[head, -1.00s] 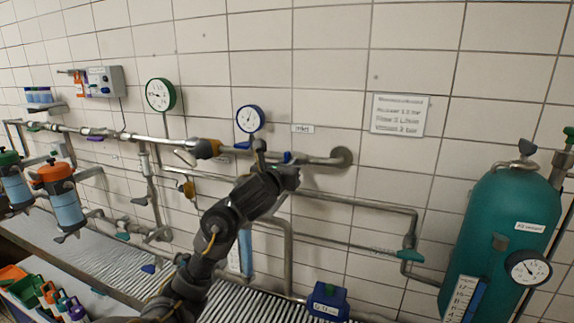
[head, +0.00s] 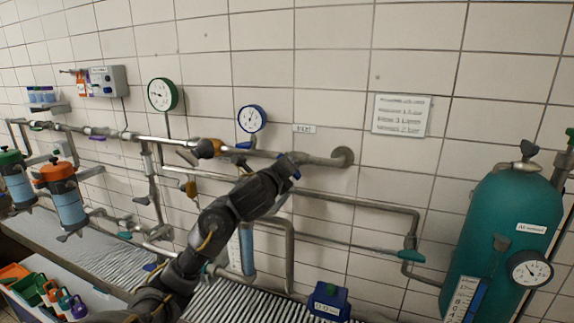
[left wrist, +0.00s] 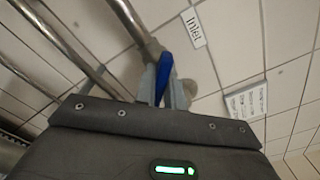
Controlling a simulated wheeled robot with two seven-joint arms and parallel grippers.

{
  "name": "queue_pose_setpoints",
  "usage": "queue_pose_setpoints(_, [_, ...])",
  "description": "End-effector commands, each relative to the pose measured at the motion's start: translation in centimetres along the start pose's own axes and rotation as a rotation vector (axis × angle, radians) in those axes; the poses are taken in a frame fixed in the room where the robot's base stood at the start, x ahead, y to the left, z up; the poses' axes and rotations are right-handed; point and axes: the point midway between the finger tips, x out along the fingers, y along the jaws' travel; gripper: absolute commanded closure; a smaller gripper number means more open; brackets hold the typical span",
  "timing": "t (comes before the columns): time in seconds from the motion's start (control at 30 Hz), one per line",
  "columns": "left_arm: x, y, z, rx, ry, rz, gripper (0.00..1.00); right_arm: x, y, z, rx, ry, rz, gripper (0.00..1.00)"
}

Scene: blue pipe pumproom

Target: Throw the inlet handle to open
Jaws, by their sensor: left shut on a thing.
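The inlet handle is a narrow blue lever (left wrist: 164,72) on the metal pipe, below and left of the "Inlet" label (left wrist: 193,27) in the left wrist view. My left gripper (left wrist: 163,88) is shut on it, with one grey finger on each side of the blue lever. In the head view my left gripper (head: 291,166) is at the pipe, just below the "Inlet" label (head: 304,129). Only a small bit of blue shows there; my gripper and wrist hide most of the handle. My right gripper is in neither view.
The inlet pipe (head: 322,160) runs to a wall flange at right. A blue-rimmed gauge (head: 251,119) and a green-rimmed gauge (head: 162,94) are above the pipe. A lower pipe (head: 360,204) runs to the right. A teal tank (head: 500,232) stands at far right.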

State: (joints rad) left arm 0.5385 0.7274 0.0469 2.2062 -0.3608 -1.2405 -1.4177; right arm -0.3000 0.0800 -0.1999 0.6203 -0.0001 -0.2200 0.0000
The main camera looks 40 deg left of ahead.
Motion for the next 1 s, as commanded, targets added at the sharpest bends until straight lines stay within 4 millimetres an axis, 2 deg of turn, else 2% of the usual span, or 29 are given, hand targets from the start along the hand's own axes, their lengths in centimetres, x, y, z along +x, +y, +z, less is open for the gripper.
queue_pose_setpoints(0.6, [0.01, 0.38, 0.16, -0.563, -0.004, -0.002, 1.00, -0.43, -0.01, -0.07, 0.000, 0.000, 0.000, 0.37])
queue_pose_setpoints(1.0, [0.01, 0.50, 0.05, -0.768, -0.004, -0.004, 1.00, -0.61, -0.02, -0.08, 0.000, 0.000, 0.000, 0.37])
